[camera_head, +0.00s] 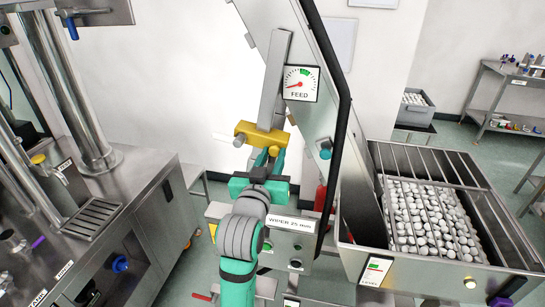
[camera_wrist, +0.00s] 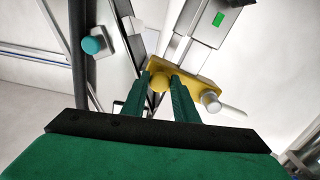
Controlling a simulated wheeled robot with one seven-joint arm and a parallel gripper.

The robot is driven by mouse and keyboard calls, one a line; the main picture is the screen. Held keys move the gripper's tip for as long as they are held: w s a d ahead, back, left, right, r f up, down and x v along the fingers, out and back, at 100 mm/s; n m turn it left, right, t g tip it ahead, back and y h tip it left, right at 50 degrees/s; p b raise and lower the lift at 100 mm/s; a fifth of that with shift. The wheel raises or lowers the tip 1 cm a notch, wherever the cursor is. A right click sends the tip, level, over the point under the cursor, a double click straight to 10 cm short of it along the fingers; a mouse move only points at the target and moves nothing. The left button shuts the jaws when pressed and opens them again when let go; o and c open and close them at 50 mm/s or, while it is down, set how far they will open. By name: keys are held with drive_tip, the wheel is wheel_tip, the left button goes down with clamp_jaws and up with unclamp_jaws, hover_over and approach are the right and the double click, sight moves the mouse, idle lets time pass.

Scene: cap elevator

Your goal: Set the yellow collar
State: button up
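The yellow collar (camera_head: 250,132) sits across a slanted grey metal bar beside the tall inclined steel housing. It also shows in the wrist view (camera_wrist: 189,88), with a round yellow knob (camera_wrist: 160,83) facing me and a silver cylinder (camera_wrist: 210,102) at its right end. My gripper (camera_head: 270,154) reaches up to the collar from below. In the wrist view its two green fingers (camera_wrist: 161,80) stand on either side of the yellow knob, which fills the gap between their tips. The inner contact faces are hidden.
A FEED dial (camera_head: 300,84) with its red needle left of the green band is on the housing. A WIPER 25 mm label (camera_head: 291,224) is below. A teal knob (camera_head: 325,154) sits right of the collar. A bin of white caps (camera_head: 381,244) stands right; a steel bench (camera_head: 150,200) stands left.

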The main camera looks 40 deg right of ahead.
clamp_jaws()
wheel_tip(320, 180, down, 6)
drive_tip(key=shift+w+a, duration=0.35)
drive_tip(key=shift+w, duration=0.05)
drive_tip(key=shift+f, duration=0.15)
drive_tip(key=shift+o, duration=2.2)
unclamp_jaws()
drive_tip(key=shift+o, duration=0.7)
drive_tip(key=v, duration=1.1)
drive_tip(key=shift+w, duration=0.1)
